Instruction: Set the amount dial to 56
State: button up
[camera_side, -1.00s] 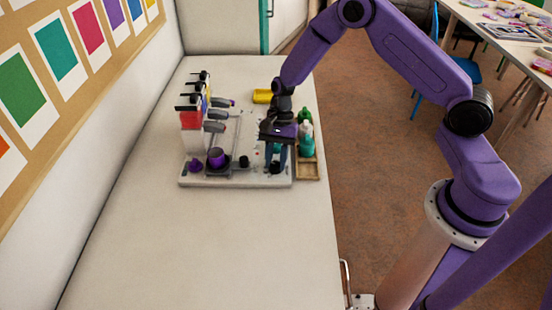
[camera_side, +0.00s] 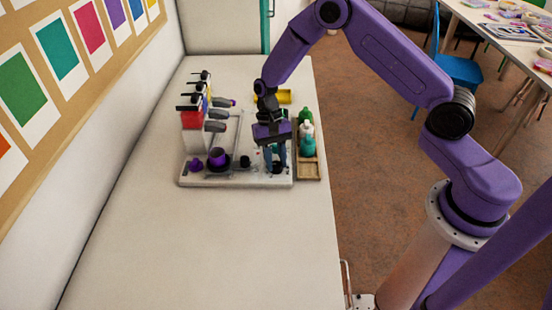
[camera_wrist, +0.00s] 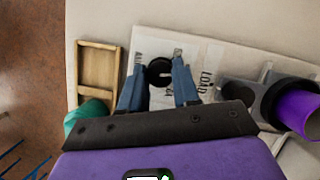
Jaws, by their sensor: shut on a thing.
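The amount dial (camera_wrist: 159,72) is a round black knob on the white board, with printed marks around it that are too small to read. In the wrist view it lies between the fingertips of my gripper (camera_wrist: 158,80). In the side view my gripper (camera_side: 276,165) reaches down to the board's right part, and its blue fingers largely hide the dial. My gripper is shut on the dial. The setting of the dial cannot be read. The white board (camera_side: 222,180) lies flat on the table.
Left of my gripper stand dispensers with red (camera_side: 192,118) and other colours. A purple cup (camera_side: 217,157) sits near the board's front. A wooden tray (camera_side: 309,172) with green and white bottles (camera_side: 308,145) is close on the right. A yellow item (camera_side: 285,97) lies behind. The table front is clear.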

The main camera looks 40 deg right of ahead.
jog(key=shift+w+n+h, duration=0.1)
jog(key=shift+n+h, duration=0.2)
jog(key=shift+n, duration=0.3)
jog(key=o, duration=1)
jog(key=shift+o, duration=0.2)
jog(key=v, duration=1.7)
jog(key=shift+r, duration=0.25)
jog(key=shift+w, duration=0.1)
